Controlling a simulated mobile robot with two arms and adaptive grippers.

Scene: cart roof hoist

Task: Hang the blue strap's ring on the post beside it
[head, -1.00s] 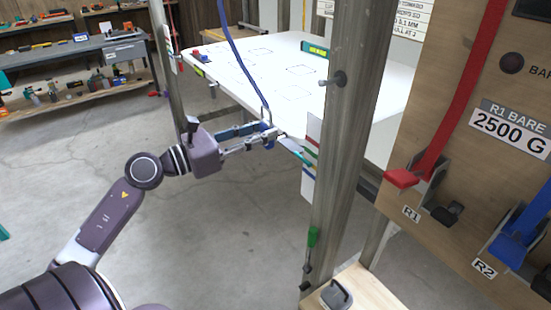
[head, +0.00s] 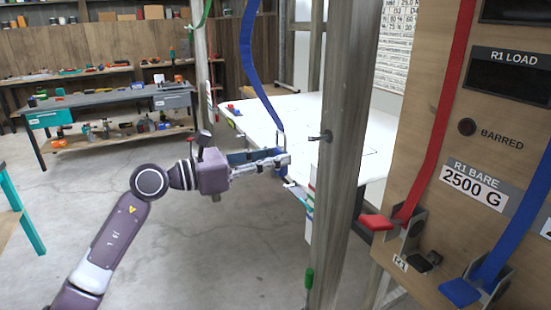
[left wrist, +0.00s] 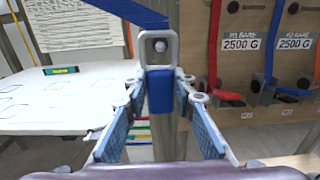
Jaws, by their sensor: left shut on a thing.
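The blue strap (head: 258,66) hangs from above and runs down to a grey metal ring (left wrist: 143,50). My left gripper (head: 286,160) is shut on the blue tab (left wrist: 160,92) just below the ring; in the left wrist view the fingers stand on both sides of it. The post is a short metal peg (head: 321,137) sticking out of the wooden upright (head: 343,190). In the left wrist view the peg's round end (left wrist: 159,45) shows through the ring's opening. In the head view a gap separates ring and peg. My right gripper is not in view.
A white-topped table (head: 360,150) stands behind the upright. The wooden panel (head: 440,215) at right carries a red strap (head: 440,120), another blue strap (head: 522,215) and buckles. A green-handled tool (head: 308,280) hangs low on the upright.

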